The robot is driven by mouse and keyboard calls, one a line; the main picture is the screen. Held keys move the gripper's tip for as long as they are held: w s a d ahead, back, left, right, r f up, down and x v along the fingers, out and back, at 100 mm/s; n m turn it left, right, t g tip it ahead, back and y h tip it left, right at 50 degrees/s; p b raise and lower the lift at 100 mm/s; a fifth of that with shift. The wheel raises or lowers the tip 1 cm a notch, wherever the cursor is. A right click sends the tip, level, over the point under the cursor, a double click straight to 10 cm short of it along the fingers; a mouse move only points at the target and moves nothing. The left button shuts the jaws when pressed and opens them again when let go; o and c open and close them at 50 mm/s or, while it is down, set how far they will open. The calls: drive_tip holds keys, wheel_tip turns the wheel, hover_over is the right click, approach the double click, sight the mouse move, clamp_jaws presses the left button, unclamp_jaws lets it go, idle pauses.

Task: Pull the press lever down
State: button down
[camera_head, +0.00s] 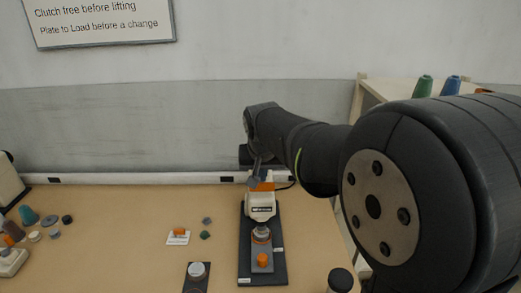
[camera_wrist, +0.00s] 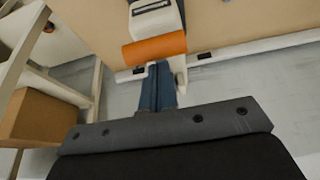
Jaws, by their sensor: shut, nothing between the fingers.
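The press (camera_head: 261,208) is a white and grey machine on a dark base plate (camera_head: 246,262) near the middle of the table. Its lever has an orange grip (camera_head: 266,187) at the top; the orange grip (camera_wrist: 154,49) lies across the wrist view just beyond my fingertips. My gripper (camera_head: 255,180) is shut and empty, its blue-grey fingers (camera_wrist: 158,88) together. The fingertips are at or very close to the orange grip; I cannot tell whether they touch it. The lever's arm is mostly hidden.
A small white card with an orange piece (camera_head: 179,236) lies left of the press. A white disc (camera_head: 197,270) sits on a dark plate. Several spools and caps are at the far left. A dark-capped container (camera_head: 341,280) stands at front right. A shelf (camera_head: 375,93) is behind right.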

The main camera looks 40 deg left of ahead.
wheel_tip(320, 180, up, 15)
drive_tip(key=w+a, duration=0.2)
idle(1.0)
